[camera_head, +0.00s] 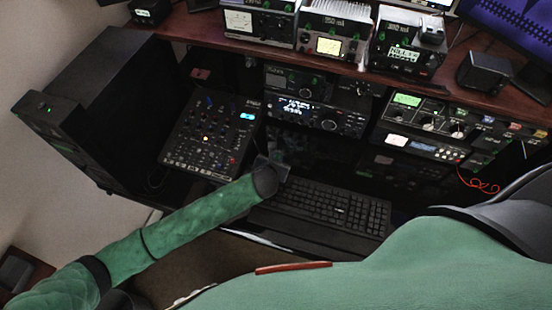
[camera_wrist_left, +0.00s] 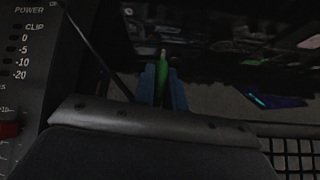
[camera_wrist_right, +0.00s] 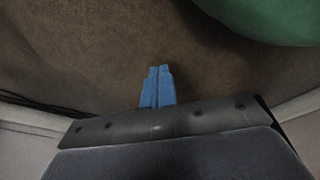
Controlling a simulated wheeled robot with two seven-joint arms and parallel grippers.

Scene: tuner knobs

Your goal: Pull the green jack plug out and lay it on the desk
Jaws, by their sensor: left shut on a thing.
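The green jack plug (camera_wrist_left: 163,72) shows in the left wrist view, between the blue fingers of my left gripper (camera_wrist_left: 163,70). Its silvery tip sticks out past the fingertips, and I see no socket around it. In the head view my left gripper (camera_head: 273,168) is at the left end of the keyboard, right of the mixer; the plug cannot be made out there. My right gripper (camera_wrist_right: 159,70) is shut and empty above a brown surface in the right wrist view. The dark desk area behind the keyboard is hard to make out.
A keyboard (camera_head: 325,205) lies right of my left gripper. The mixer (camera_head: 212,138) stands to the left, and its panel (camera_wrist_left: 22,80) is close by in the left wrist view. Radios (camera_head: 318,115) and a tuner box (camera_head: 425,118) stand behind, under a wooden shelf (camera_head: 200,28).

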